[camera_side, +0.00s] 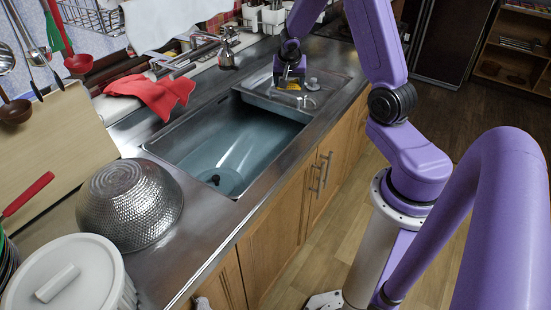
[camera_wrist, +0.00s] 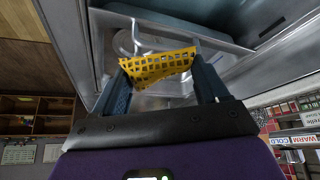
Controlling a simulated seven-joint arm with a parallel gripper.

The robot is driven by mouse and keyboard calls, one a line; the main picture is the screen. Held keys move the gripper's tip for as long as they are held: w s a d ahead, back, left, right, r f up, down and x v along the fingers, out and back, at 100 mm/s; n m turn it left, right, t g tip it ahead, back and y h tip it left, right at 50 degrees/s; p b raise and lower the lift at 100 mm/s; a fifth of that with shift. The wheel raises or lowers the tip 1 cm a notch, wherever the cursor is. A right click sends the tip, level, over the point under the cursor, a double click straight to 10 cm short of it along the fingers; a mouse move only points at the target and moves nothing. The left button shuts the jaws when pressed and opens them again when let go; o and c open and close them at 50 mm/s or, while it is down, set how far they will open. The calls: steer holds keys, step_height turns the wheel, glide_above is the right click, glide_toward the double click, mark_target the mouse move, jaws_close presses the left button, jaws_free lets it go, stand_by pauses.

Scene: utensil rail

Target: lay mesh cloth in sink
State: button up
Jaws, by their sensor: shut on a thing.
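The yellow mesh cloth (camera_wrist: 158,66) is between the two fingers of my gripper (camera_wrist: 165,75) in the wrist view. It spans the gap and shows its open grid. In the side view a small yellow part of the cloth (camera_side: 288,86) shows under my gripper (camera_side: 290,80). My gripper is shut on the cloth over the small shallow basin at the far end of the sink (camera_side: 235,140). I cannot tell whether the cloth touches the surface below. The large basin of the sink is empty apart from its dark drain.
A red cloth (camera_side: 155,94) lies behind the sink by the tap (camera_side: 225,45). A hammered metal bowl (camera_side: 130,205) and a white lidded pot (camera_side: 68,275) stand at the near left. Utensils hang at the upper left. The counter's front strip is clear.

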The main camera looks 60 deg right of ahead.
steer(key=a+r+n+t+y, duration=0.15)
steer(key=a+n, duration=0.35)
steer(key=a, duration=0.7)
steer(key=a+r+n+t+y, duration=0.15)
steer(key=a+n, duration=0.25)
steer(key=a, duration=0.9)
steer(key=w+d+f+m+g+h, duration=0.2)
steer(key=w+f+m+g+h, duration=0.1)
steer(key=w+f+m, duration=0.7)
steer(key=w+f+m+g, duration=0.1)
steer(key=f+m+g, duration=0.1)
steer(key=f+m, duration=0.2)
steer(key=w+d+f+m+g, duration=0.1)
steer(key=f+m+g, duration=0.1)
steer(key=f+m, duration=0.3)
steer(key=w+d+f+m+g, duration=0.1)
steer(key=f+m+g, duration=0.2)
steer(key=f+m, duration=0.1)
steer(key=shift+w+f+m+y, duration=0.3)
steer(key=shift+w+f+m, duration=0.1)
steer(key=shift+f, duration=0.1)
steer(key=shift+s+f, duration=0.1)
steer(key=shift+s, duration=0.1)
